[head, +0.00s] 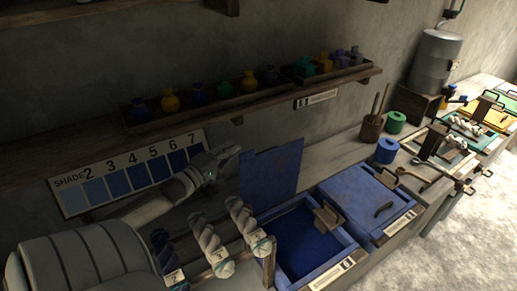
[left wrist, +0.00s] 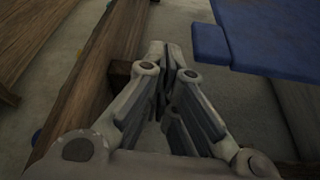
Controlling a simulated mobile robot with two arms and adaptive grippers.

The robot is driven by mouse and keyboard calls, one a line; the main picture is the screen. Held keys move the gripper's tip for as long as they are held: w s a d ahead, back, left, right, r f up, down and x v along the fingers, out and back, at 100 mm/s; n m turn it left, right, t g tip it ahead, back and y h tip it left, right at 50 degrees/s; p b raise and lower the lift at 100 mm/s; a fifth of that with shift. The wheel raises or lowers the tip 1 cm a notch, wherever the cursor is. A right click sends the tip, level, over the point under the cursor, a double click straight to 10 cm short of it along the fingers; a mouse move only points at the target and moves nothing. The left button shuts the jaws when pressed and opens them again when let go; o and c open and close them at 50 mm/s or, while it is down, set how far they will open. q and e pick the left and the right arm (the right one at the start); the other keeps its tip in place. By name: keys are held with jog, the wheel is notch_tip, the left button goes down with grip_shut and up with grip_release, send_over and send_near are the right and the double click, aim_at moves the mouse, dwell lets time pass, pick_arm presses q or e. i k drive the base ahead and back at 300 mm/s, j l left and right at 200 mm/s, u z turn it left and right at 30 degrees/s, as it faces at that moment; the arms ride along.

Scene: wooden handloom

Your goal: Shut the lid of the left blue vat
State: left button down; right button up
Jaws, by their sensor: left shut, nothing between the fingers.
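The left blue vat (head: 342,260) is open, with dark blue liquid showing inside. Its blue lid (head: 272,172) stands raised at the vat's back edge, near the wall. My left gripper (head: 231,154) is shut and empty, just left of the raised lid's upper part. A gap shows between them. In the left wrist view the closed fingers (left wrist: 172,68) point away from me, and the blue lid (left wrist: 272,38) is at the upper right, apart from them. My right gripper does not show.
The neighbouring blue vat (head: 360,196) to the right is covered. Twisted yarn skeins (head: 209,240) hang in front of my left arm. A shade chart (head: 130,174) and a shelf of small jars (head: 250,98) are on the wall. Blue and green spools (head: 387,150) stand at the back.

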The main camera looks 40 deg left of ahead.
aim_at(268, 177)
jog(key=k+l, duration=0.3)
jog(key=l, duration=0.15)
jog(key=k+l, duration=0.3)
jog(key=l, duration=0.15)
